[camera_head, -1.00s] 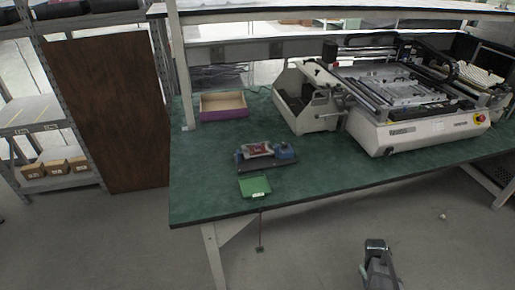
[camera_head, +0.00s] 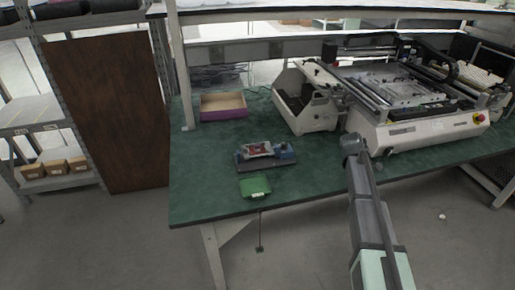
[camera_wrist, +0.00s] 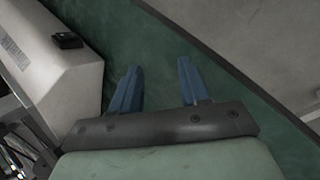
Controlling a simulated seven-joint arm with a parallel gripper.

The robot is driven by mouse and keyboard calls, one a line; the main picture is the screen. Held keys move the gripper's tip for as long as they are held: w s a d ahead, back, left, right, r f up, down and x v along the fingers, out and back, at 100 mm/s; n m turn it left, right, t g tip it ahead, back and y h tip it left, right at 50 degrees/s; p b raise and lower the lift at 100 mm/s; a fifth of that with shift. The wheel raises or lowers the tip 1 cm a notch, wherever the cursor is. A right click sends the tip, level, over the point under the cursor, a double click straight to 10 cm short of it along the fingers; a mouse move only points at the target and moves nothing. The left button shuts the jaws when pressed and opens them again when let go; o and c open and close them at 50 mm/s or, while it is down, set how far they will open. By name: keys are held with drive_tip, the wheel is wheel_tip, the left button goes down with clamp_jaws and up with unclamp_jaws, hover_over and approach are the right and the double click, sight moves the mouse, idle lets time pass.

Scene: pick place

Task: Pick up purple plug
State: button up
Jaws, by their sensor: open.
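I cannot make out a purple plug in either view. The only purple thing I see is an open box (camera_head: 241,114) with a purple front side and a light inside, at the back left of the green table. My gripper is at the front edge of the table before the white machine in the head view, well right of the box. In the wrist view my gripper (camera_wrist: 158,66) shows two blue fingers, apart, with nothing between them, above the green surface.
A green tray (camera_head: 255,186) lies near the table's front edge. Behind it a dark fixture (camera_head: 266,166) carries a red and white item and blue parts. A large white machine (camera_head: 402,138) fills the right; its pale housing (camera_wrist: 72,70) is close left of my fingers.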

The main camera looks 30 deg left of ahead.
drive_tip(key=s+a+r+n+g+y, duration=0.1)
drive_tip(key=a+r+n, duration=0.25)
drive_tip(key=a, duration=0.85)
drive_tip(key=a+r+n+g+y, duration=0.15)
drive_tip(key=a+r, duration=0.25)
drive_tip(key=a, duration=0.7)
drive_tip(key=s+a+r+n+g, duration=0.25)
drive_tip(key=s+a+r, duration=0.2)
drive_tip(key=a, duration=0.45)
drive_tip(key=s+a+r+n+g, duration=0.1)
drive_tip(key=s+a+r+n, duration=0.35)
drive_tip(key=a, duration=0.45)
drive_tip(key=m, duration=0.1)
hover_over(258, 145)
drive_tip(key=shift+y, duration=0.25)
wheel_tip(258, 145, down, 7)
drive_tip(key=shift+w+f, duration=0.1)
drive_tip(key=shift+f, duration=2.95)
clamp_jaws()
